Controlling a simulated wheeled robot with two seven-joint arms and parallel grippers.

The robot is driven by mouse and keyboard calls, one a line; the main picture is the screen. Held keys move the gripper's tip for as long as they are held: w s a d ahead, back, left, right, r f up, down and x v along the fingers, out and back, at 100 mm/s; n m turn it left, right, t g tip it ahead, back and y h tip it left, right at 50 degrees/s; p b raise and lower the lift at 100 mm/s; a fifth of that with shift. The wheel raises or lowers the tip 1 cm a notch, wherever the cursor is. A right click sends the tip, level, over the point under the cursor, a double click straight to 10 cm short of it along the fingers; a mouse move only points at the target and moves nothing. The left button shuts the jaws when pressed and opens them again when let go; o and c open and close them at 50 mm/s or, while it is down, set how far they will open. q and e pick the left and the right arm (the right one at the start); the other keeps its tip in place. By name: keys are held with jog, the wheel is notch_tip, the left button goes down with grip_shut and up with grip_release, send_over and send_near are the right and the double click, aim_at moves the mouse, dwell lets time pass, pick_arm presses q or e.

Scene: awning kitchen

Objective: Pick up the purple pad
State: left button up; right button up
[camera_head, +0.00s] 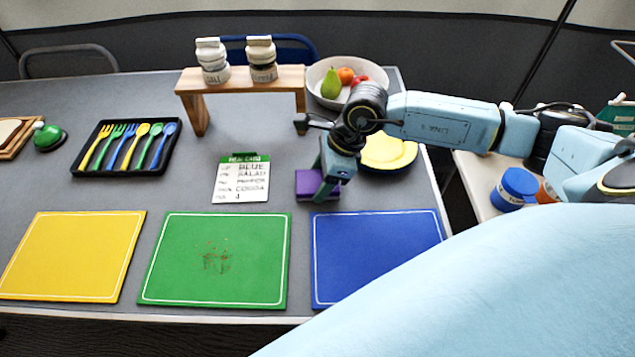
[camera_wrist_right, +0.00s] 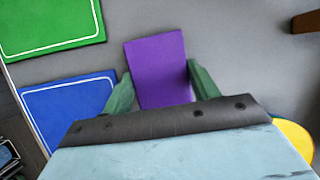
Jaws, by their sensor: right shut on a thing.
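The purple pad (camera_head: 307,183) is a flat purple block at the back edge of the blue mat in the head view. In the right wrist view the purple pad (camera_wrist_right: 158,68) lies between the two green fingers. My right gripper (camera_head: 322,190) is over the pad and shut on it; its fingers (camera_wrist_right: 160,88) press on both sides. I cannot tell whether the pad is clear of the table. My left gripper is not in view.
Blue (camera_head: 375,250), green (camera_head: 215,260) and yellow (camera_head: 72,256) mats lie along the front. A menu card (camera_head: 241,180) is left of the pad. A yellow plate (camera_head: 388,152), a fruit bowl (camera_head: 330,98) and a wooden riser (camera_head: 240,82) stand behind.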

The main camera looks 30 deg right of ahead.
aim_at(320, 180)
jog(key=shift+r, duration=0.2)
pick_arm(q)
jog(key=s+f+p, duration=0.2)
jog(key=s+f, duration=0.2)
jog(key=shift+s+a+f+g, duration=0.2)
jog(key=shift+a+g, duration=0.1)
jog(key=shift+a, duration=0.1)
pick_arm(e)
notch_tip(320, 180, up, 10)
jog(key=shift+f, duration=0.2)
